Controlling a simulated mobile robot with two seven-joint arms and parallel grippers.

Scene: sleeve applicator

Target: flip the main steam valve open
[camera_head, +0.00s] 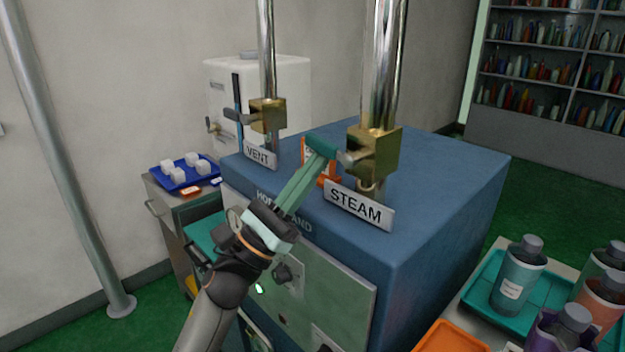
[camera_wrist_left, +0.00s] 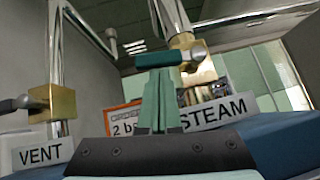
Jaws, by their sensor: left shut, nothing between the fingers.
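The main steam valve is a brass block (camera_head: 373,152) on a thick chrome pipe, above the STEAM plate (camera_head: 359,205). A teal lever handle (camera_head: 322,145) sticks out to the left of its grey hub; it lies about level. In the left wrist view the handle (camera_wrist_left: 157,60) sits just beyond the fingertips, with the brass block (camera_wrist_left: 184,42) behind it. My left gripper (camera_head: 314,166) is shut and empty, its pale green fingers close together with tips at the handle's underside. Whether they touch it I cannot tell. My right gripper is out of view.
The vent valve (camera_head: 268,115) with its upright dark lever (camera_head: 237,100) stands to the left on the blue steam machine (camera_head: 440,185). An orange-framed sign (camera_wrist_left: 125,120) stands behind the fingers. A blue tray (camera_head: 186,184) is at left; bottles (camera_head: 518,278) stand at right.

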